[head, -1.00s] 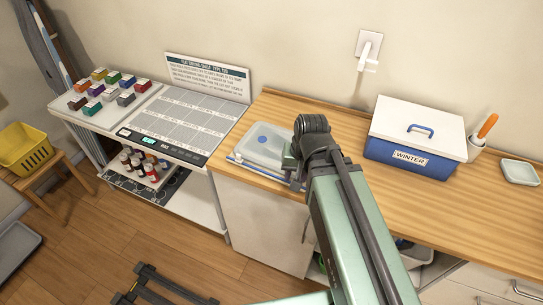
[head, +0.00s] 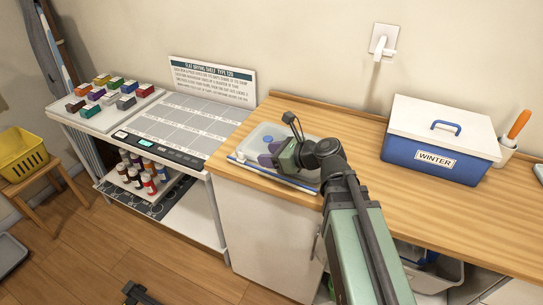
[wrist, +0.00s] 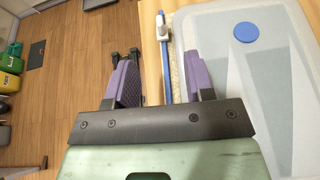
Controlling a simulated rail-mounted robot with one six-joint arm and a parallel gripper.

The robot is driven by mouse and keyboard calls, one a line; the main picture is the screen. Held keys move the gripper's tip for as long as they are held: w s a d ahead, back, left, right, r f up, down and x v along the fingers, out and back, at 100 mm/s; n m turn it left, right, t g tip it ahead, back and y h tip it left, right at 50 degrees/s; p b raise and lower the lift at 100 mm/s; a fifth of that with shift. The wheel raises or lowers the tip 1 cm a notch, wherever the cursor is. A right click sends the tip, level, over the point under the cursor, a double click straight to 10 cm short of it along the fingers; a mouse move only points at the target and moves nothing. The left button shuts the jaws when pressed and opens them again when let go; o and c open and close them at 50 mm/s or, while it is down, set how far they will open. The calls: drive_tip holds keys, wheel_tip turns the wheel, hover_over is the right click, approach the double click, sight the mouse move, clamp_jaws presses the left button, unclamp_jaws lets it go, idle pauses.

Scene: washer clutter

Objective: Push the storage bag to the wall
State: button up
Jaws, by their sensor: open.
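The storage bag (head: 250,142) is a pale, translucent flat bag with a round blue valve. It lies on the wooden counter's left end, and a blue strip runs along its front edge. In the wrist view the bag (wrist: 260,90) fills the right side, with the blue strip and a white slider at its left edge. My gripper (head: 268,154) has purple fingers and is over the bag's front part. In the wrist view my gripper (wrist: 160,82) is open, with the strip showing between its fingers. Contact with the bag cannot be told. My arm hides the bag's right part.
The back wall (head: 320,60) rises behind. A drying table (head: 190,125) adjoins on the left. Bare counter lies between bag and box.

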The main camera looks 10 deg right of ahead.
sight(241, 153)
drive_tip(key=b+x, duration=0.3)
drive_tip(key=x, duration=0.6)
drive_tip(key=shift+w+a+f+b, duration=0.2)
drive_tip(key=shift+w+f+b, duration=0.1)
drive_tip(key=shift+b, duration=0.1)
drive_tip(key=shift+w+a, duration=0.15)
drive_tip(key=shift+a, duration=0.25)
clamp_jaws()
